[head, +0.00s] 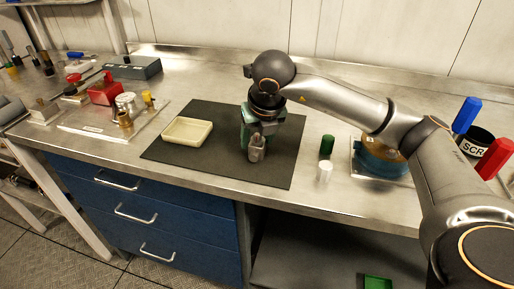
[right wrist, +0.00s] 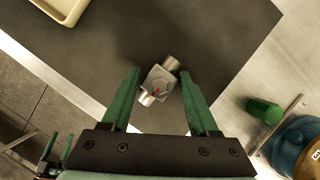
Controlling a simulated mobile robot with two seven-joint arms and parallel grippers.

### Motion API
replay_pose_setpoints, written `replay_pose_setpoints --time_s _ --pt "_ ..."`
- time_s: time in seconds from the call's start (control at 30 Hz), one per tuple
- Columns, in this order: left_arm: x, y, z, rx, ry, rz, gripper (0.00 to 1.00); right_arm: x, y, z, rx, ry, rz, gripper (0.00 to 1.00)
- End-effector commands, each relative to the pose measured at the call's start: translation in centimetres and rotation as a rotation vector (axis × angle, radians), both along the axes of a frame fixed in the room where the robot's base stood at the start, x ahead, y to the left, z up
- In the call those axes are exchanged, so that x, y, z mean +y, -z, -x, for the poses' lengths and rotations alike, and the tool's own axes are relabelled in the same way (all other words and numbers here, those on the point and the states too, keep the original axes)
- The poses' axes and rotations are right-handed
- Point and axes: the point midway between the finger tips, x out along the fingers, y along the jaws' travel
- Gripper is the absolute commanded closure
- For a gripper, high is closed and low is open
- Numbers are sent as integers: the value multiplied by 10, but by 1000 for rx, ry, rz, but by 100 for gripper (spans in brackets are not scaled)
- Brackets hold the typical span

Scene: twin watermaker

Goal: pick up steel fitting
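The steel fitting (right wrist: 158,80) is a small silver block with round stubs at two corners and a tiny red mark. It is over the dark mat (right wrist: 110,40). My right gripper (right wrist: 159,73) points down at it with its two green fingers apart, one on each side of the fitting. A gap shows between the left finger and the fitting; the right fingertip is very close to it, and I cannot tell if they touch. In the head view the fitting (head: 257,152) shows just below the right gripper (head: 257,142).
A cream tray (head: 188,132) lies on the mat's left part. A green cylinder (head: 327,145) and a white one (head: 325,171) stand right of the mat. A blue round container (head: 378,158) is further right. A clear plate with red and brass parts (head: 95,122) is at left.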

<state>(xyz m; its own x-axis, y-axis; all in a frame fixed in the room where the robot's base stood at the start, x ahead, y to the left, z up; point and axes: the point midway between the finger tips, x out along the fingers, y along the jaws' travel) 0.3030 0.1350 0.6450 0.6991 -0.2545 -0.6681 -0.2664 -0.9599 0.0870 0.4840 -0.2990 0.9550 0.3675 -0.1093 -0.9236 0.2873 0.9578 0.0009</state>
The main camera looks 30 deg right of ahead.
Motion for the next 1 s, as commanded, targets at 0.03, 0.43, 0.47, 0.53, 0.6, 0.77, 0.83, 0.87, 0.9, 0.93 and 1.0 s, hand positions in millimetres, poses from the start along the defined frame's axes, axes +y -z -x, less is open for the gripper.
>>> replay_pose_setpoints --time_s 0.03,0.43,0.47,0.53,0.6,0.77,0.83,0.87,0.9,0.93,1.0 --pt "0 0 0 1 0 0 21 0 0 0 1 1 1 51" --pt "0 1 3 5 0 1 21 -1 1 0 3 1 2 96" --pt "0 2 3 6 0 0 21 -1 1 0 3 1 2 100" --pt "0 2 3 5 0 1 21 -1 1 0 3 1 2 100" --pt "0 1 3 5 0 1 21 -1 1 1 3 1 2 100" --pt "0 1 3 5 0 1 21 0 1 1 2 1 1 100" --pt "0 1 3 4 0 1 21 0 0 0 0 1 1 100" --pt "0 1 3 4 0 1 21 0 0 0 0 0 1 100" --pt "0 1 3 4 -1 0 21 0 0 0 0 0 1 100" --pt "0 1 2 4 -1 0 21 0 0 0 0 0 1 100" --pt "0 1 2 4 -1 0 21 0 -1 0 0 1 1 100"
